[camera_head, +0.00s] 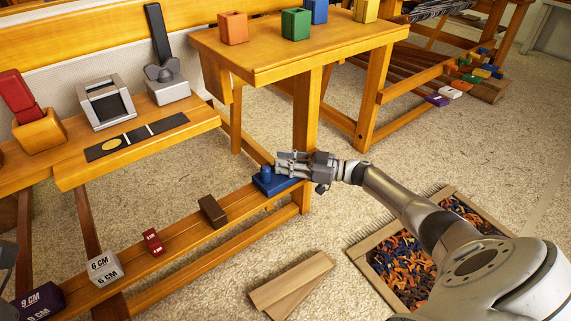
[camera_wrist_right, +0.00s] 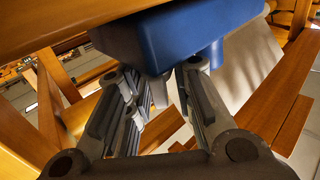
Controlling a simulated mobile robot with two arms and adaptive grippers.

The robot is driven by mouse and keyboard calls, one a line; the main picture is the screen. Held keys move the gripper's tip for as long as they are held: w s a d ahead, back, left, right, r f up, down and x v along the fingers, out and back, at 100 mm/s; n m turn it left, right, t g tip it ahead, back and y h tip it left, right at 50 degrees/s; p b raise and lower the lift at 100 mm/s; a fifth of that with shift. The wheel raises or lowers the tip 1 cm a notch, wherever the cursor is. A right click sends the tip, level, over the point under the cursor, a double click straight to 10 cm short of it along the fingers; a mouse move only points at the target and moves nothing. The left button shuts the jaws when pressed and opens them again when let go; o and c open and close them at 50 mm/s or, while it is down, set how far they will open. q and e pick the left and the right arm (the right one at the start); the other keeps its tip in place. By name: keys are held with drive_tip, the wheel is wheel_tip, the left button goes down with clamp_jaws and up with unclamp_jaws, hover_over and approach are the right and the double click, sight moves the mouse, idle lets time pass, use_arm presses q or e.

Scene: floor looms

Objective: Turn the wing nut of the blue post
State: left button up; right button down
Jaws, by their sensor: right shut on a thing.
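The blue post (camera_head: 266,174) stands on a blue block (camera_head: 274,184) at the far right end of the low wooden rail. My right gripper (camera_head: 281,164) reaches in from the right and is at the post. In the wrist view the blue block (camera_wrist_right: 195,32) fills the top, and the fingers (camera_wrist_right: 165,100) reach up to it. The right gripper is shut on the wing nut, which is mostly hidden; a small grey piece shows between the fingers. A dark grey part at the left edge of the head view may be my left gripper, but too little shows.
The rail also carries a brown block (camera_head: 212,211), a red block (camera_head: 153,242) and a white 6 CM block (camera_head: 104,268). A tray of coloured pieces (camera_head: 400,262) lies on the floor under my right arm.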

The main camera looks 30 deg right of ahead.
drive_tip(key=c, duration=1.6)
unclamp_jaws()
drive_tip(key=shift+w, duration=0.1)
drive_tip(key=shift+o, duration=0.2)
drive_tip(key=v, duration=1.2)
drive_tip(key=shift+a, duration=0.1)
